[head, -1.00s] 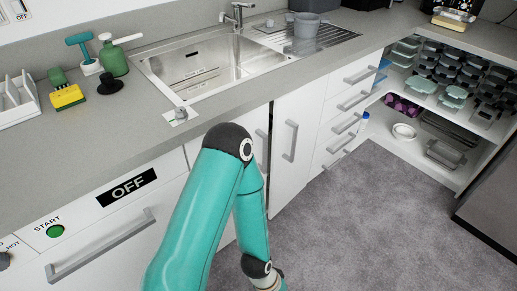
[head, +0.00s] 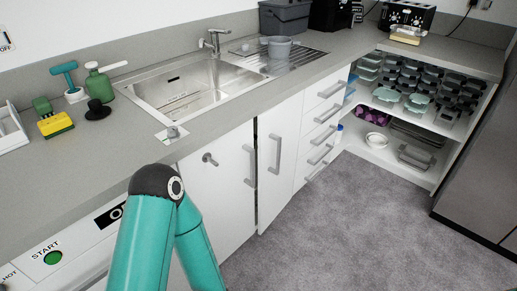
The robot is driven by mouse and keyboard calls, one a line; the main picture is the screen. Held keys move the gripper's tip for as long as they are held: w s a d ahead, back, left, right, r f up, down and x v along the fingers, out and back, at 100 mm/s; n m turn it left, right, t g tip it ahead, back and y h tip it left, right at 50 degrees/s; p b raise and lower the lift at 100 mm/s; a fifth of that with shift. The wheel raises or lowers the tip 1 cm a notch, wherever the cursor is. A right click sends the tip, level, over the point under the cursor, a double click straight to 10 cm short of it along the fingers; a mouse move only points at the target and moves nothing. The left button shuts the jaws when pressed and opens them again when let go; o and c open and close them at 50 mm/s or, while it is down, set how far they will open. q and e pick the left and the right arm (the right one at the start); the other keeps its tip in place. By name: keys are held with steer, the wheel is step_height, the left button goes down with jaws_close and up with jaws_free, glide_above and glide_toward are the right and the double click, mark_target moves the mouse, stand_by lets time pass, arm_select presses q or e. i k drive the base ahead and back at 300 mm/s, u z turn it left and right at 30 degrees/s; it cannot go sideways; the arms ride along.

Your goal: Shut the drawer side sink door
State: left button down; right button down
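The drawer side sink door (head: 288,150) is the white door right of centre in the head view, under the sink and beside the drawer stack. It has a grey vertical bar handle (head: 274,153). A dark gap runs along its left edge, and the door looks slightly ajar there. The other sink door (head: 225,190) is to its left, with its own bar handle (head: 250,165). One of my teal arms shows at the lower left, left of both handles. Neither gripper is in view.
The sink (head: 185,85) is set in the grey counter above the doors. The drawer stack (head: 322,125) and open shelves (head: 400,150) with containers stand to the right. The grey carpet (head: 340,230) in front of the doors is clear.

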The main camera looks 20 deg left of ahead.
mark_target(279, 127)
steer(key=u, duration=0.1)
steer(key=i, duration=1)
steer(key=z, duration=0.05)
